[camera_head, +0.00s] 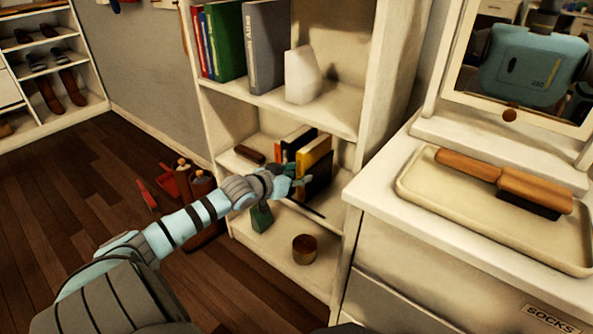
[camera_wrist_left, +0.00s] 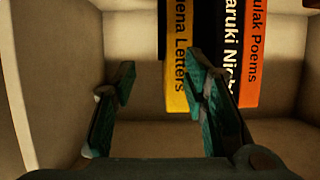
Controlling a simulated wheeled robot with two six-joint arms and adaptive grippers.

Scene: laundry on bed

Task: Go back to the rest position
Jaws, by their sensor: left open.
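My left gripper (camera_head: 295,178) reaches into the middle compartment of the white bookshelf (camera_head: 378,90), in front of a small row of books. In the head view the yellow book (camera_head: 314,152) is partly hidden by the gripper. My right gripper is out of view.
Tall books (camera_head: 228,45) and a white block (camera_head: 302,75) stand on the upper shelf. A round brown container (camera_head: 304,249) sits below the gripper. Right of the bookshelf, a dresser (camera_head: 400,240) carries a tray (camera_head: 420,187) with a brush (camera_head: 505,183). Red-brown items (camera_head: 185,180) stand left of the shelf.

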